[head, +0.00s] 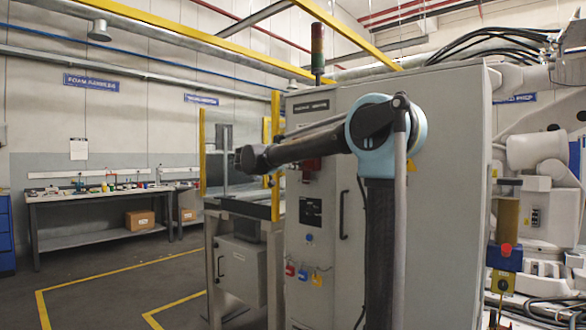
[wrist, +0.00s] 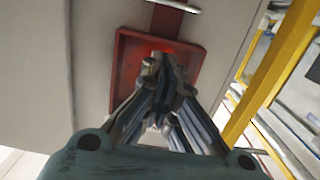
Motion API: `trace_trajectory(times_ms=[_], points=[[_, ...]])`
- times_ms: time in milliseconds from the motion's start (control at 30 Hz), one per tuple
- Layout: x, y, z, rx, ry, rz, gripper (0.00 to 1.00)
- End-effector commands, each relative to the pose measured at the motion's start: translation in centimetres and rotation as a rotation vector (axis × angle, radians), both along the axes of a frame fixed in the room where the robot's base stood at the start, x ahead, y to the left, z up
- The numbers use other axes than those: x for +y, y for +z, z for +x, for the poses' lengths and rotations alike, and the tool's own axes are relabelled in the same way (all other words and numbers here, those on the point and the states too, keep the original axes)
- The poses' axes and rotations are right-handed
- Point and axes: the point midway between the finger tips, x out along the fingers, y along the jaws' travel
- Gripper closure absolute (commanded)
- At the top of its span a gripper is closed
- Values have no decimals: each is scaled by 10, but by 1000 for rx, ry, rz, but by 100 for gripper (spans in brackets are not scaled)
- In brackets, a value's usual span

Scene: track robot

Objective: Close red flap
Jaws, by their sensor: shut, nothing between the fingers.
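The red flap (wrist: 130,72) shows in the wrist view as a square red panel with a raised rim on a light grey cabinet face. A dark red strip and a metal bar are just above it. My gripper (wrist: 168,62) is shut and empty, with its fingertips over the red panel's middle. I cannot tell whether they touch it or how far the flap stands open. In the head view, a small dark red part (head: 311,170) shows on the cabinet beneath my arm, and my arm's dark end is left of it.
The tall grey cabinet (head: 440,150) fills the centre right. A yellow-framed station (head: 277,155) stands beside it on the left; a yellow post (wrist: 268,85) is close at right in the wrist view. A workbench (head: 95,195) is farther left, with open floor before it.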

Motion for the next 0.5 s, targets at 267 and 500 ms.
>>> trace_trajectory(times_ms=[267,500], points=[[25,-1,-26,0,-7,0,100],[54,-1,-58,0,-8,0,100]])
